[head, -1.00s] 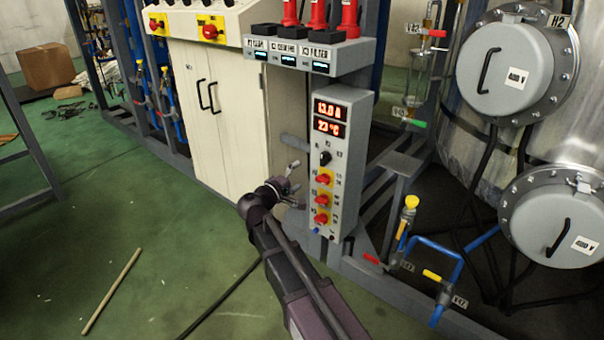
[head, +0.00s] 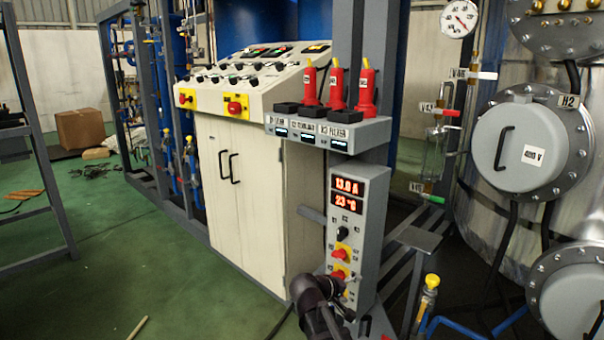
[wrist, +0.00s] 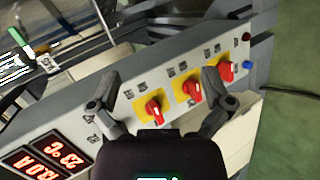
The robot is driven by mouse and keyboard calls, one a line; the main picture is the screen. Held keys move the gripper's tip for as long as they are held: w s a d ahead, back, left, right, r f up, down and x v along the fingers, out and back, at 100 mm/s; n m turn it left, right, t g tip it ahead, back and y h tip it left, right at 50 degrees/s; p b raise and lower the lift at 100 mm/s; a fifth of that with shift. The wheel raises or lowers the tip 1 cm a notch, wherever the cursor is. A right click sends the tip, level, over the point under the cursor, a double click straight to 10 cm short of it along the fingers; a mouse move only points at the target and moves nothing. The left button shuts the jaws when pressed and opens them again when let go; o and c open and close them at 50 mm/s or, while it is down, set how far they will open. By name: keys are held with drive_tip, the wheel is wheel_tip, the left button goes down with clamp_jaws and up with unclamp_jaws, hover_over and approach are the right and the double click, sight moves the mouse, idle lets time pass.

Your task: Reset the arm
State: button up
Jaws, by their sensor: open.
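My gripper (head: 346,286) is at the bottom of the head view, in front of the lower part of a grey control box (head: 374,210). In the wrist view my gripper (wrist: 160,78) is open, its two dark fingers spread with nothing held between them. Beyond the fingers is the box's face, with red rotary knobs (wrist: 154,110) on yellow plates and red lit displays (wrist: 48,158). I cannot tell whether a finger touches the box. In the head view most of my arm is cut off by the lower edge.
A cream cabinet (head: 228,190) with a sloped panel stands left of the box. A steel vessel with a round hatch (head: 515,145) is at right.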

drive_tip(key=s+d+f+m+g+y, duration=0.1)
drive_tip(key=s+f+m+g+y, duration=0.3)
drive_tip(key=s, duration=0.5)
drive_tip(key=s+d+f+m+g+y, duration=0.1)
drive_tip(key=s+d+f+g+y, duration=0.15)
drive_tip(key=s+f+y, duration=0.45)
wheel_tip(320, 180, up, 37)
drive_tip(key=s+p, duration=0.1)
drive_tip(key=p, duration=3.5)
drive_tip(key=shift+a+h, duration=0.35)
drive_tip(key=shift+h, duration=0.05)
drive_tip(key=shift+s+r+g, duration=0.1)
drive_tip(key=shift+g, duration=0.15)
drive_tip(key=shift+c, duration=0.2)
